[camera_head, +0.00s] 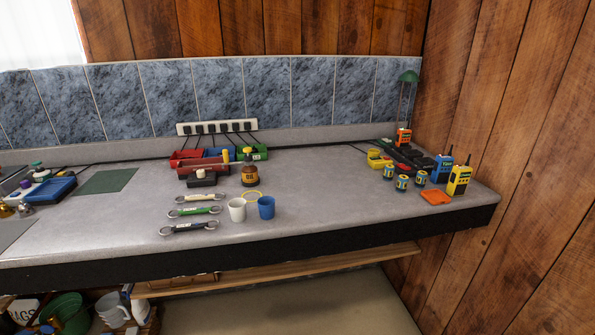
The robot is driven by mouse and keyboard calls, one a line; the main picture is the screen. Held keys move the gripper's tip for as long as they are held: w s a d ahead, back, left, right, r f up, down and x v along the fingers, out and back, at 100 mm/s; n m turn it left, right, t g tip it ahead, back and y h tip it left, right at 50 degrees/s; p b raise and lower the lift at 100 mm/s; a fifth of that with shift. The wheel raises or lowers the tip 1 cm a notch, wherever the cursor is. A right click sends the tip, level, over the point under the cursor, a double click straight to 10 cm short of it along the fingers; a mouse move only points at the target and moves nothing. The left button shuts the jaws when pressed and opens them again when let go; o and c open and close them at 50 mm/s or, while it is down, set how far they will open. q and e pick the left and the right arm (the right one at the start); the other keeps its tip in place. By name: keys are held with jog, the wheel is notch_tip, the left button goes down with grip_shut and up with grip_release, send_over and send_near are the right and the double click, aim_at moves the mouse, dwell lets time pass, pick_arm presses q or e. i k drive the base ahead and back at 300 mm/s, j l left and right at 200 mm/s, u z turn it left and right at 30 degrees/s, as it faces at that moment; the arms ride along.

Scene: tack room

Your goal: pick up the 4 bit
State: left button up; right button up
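Three wrench-like bars with ringed ends lie in a column on the grey counter (330,225), left of two cups. The far bar (201,197) has a pale middle, the middle bar (194,211) is green, and the near bar (188,229) is dark. All three carry small markings too small to read, so I cannot tell which is the 4 bit. Neither of my grippers shows in this view.
A white cup (237,209) and a blue cup (267,207) stand just right of the bars. A brown bottle (250,174) and a red caddy (186,160) stand behind. Radios (459,180) and small cans (402,183) are at the right. The counter's front middle is clear.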

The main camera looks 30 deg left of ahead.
aim_at(186, 227)
jog(key=u, duration=1.85)
